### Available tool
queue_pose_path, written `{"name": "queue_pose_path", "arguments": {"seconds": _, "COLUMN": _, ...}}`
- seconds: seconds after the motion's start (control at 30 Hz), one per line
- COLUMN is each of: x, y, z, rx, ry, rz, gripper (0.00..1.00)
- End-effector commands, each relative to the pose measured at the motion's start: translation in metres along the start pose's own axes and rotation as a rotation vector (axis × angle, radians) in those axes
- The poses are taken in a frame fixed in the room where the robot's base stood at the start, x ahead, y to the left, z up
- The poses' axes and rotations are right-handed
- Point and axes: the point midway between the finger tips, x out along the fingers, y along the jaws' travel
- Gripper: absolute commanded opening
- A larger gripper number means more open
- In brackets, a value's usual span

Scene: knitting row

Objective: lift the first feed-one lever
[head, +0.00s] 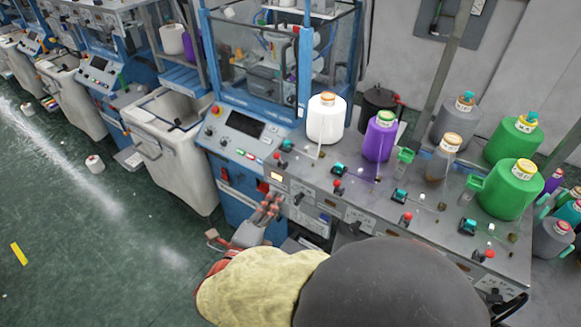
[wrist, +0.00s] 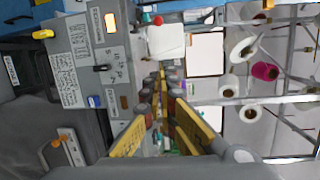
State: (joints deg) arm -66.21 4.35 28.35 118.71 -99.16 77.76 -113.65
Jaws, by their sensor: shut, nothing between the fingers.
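A small black lever (head: 298,199) sticks out of the grey front panel of the bench, near a lit orange window (head: 277,176). In the wrist view the black lever (wrist: 101,68) is left of the fingers, between white printed labels and the lit window (wrist: 110,23). My gripper (head: 268,207) is shut and empty, in front of the panel and left of the lever in the head view. In the wrist view its yellow-sided fingers (wrist: 159,92) run close together and appear apart from the lever. A second dark lever (head: 355,227) sits farther right.
The bench top (head: 330,180) carries a white cone (head: 326,120), a purple cone (head: 379,138), green cones (head: 508,192) and several red-knobbed switches. A blue machine with a control panel (head: 235,130) and a white bin (head: 165,150) stand left. The floor farther left is mostly clear.

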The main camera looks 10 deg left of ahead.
Motion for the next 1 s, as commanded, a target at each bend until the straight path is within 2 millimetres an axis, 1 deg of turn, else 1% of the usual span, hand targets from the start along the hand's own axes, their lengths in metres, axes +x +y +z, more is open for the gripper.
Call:
{"name": "queue_pose_path", "arguments": {"seconds": 0.1, "x": -0.004, "y": 0.003, "z": 0.019, "rx": -0.061, "ry": -0.119, "rz": -0.024, "gripper": 0.0}}
{"name": "queue_pose_path", "arguments": {"seconds": 0.2, "x": -0.006, "y": 0.001, "z": 0.032, "rx": -0.075, "ry": -0.177, "rz": -0.038, "gripper": 0.0}}
{"name": "queue_pose_path", "arguments": {"seconds": 0.3, "x": -0.004, "y": 0.001, "z": 0.039, "rx": -0.076, "ry": -0.197, "rz": -0.04, "gripper": 0.0}}
{"name": "queue_pose_path", "arguments": {"seconds": 0.37, "x": 0.0, "y": 0.002, "z": 0.039, "rx": -0.073, "ry": -0.195, "rz": -0.035, "gripper": 0.0}}
{"name": "queue_pose_path", "arguments": {"seconds": 0.47, "x": 0.013, "y": 0.001, "z": 0.041, "rx": -0.073, "ry": -0.192, "rz": -0.036, "gripper": 0.0}}
{"name": "queue_pose_path", "arguments": {"seconds": 0.8, "x": 0.079, "y": -0.001, "z": 0.053, "rx": -0.071, "ry": -0.189, "rz": -0.036, "gripper": 0.0}}
{"name": "queue_pose_path", "arguments": {"seconds": 1.0, "x": 0.111, "y": -0.002, "z": 0.059, "rx": -0.071, "ry": -0.191, "rz": -0.036, "gripper": 0.0}}
